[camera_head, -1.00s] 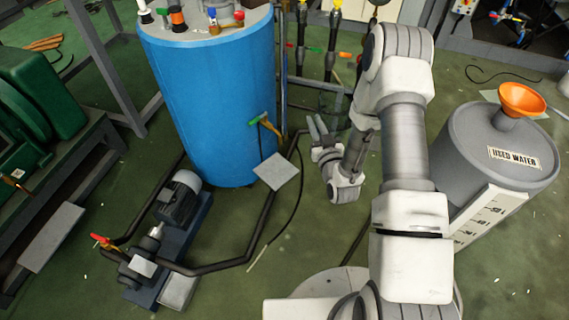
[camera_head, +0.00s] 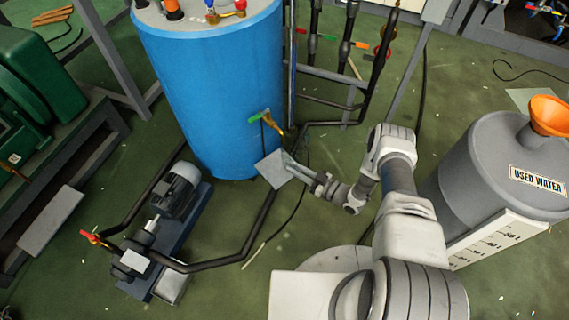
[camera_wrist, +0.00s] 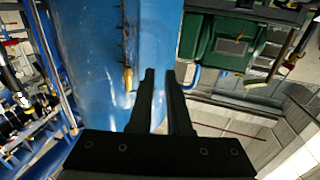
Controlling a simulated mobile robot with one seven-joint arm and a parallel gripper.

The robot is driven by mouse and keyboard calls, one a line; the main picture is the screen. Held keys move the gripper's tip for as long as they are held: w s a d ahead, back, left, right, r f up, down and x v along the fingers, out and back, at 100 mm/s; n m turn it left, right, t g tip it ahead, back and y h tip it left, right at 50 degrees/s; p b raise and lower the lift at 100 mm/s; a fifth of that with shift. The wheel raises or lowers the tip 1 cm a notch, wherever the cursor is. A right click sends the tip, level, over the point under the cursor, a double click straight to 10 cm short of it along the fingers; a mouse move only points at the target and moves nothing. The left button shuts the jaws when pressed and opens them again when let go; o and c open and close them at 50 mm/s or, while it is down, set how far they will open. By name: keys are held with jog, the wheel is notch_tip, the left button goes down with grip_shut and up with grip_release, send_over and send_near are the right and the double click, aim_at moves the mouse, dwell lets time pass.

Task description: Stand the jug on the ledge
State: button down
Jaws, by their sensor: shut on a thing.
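The ledge (camera_head: 268,172) is a small square grey plate beside the blue tank, below a brass tap with a green handle (camera_head: 262,117). My gripper (camera_head: 293,164) is at the ledge's right edge, pointing left toward it. It is shut on the jug, which is clear and hard to make out against the tank and floor. I cannot tell whether the jug touches the ledge or is tilted. In the wrist view the two dark fingers (camera_wrist: 160,85) stand close together in front of the blue tank, with the yellowish tap beyond them.
The blue tank (camera_head: 210,90) stands behind the ledge. Dark pipes (camera_head: 262,225) run below and beside it, with a pump (camera_head: 178,190) at left. A grey used-water drum (camera_head: 500,170) with an orange funnel (camera_head: 549,115) stands at right.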

jog(key=a+f+b, duration=0.4)
jog(key=f+b, duration=0.1)
jog(key=f, duration=0.1)
jog(key=shift+a+f, duration=0.15)
jog(key=shift+a, duration=0.1)
dwell(0.5)
jog(key=shift+s+f, duration=0.1)
jog(key=shift+f, duration=0.35)
jog(key=c, duration=0.8)
grip_release()
jog(key=shift+s+d, duration=0.1)
jog(key=shift+d, duration=0.05)
